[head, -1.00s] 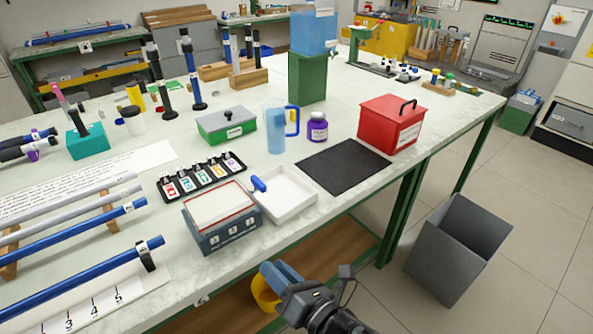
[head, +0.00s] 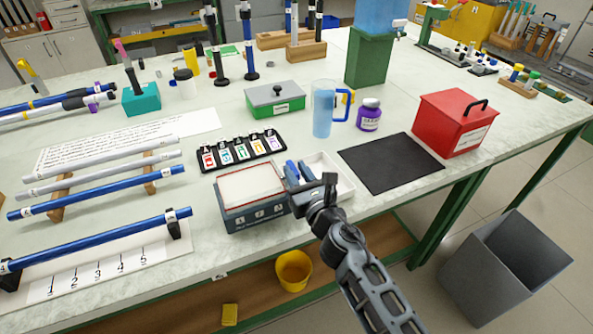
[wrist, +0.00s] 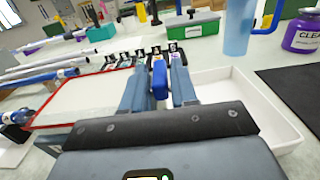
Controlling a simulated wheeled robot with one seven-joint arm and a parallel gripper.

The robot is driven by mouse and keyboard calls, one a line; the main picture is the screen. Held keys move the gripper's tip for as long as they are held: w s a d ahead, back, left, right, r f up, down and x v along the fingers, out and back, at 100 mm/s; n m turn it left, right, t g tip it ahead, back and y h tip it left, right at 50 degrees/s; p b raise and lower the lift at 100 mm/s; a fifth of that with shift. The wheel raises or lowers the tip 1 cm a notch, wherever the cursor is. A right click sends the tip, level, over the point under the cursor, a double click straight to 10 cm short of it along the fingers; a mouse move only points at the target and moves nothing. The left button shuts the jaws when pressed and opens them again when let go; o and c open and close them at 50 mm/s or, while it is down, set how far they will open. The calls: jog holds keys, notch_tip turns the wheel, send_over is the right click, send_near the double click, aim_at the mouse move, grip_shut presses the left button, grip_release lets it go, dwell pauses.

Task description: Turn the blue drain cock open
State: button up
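The blue drain cock (wrist: 160,82) is a small upright blue lever at the left side of a shallow white tray (wrist: 262,108). In the wrist view it stands between the two blue-grey fingers of my gripper (wrist: 160,72). The fingers are apart, one on each side of it, with narrow gaps seeming to show; firm contact cannot be made out. In the head view my gripper (head: 298,170) reaches over the tray (head: 326,168) from the front, and its fingers hide the cock.
A grey box with a white top (head: 250,185) stands just left of the tray. A row of labelled clips (head: 240,150), a blue jug (head: 322,112) and a purple jar (head: 369,115) lie behind. A black mat (head: 390,163) and red box (head: 455,122) are to the right.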

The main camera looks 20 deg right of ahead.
jog(key=shift+w, duration=0.35)
jog(key=shift+c, duration=0.2)
grip_shut()
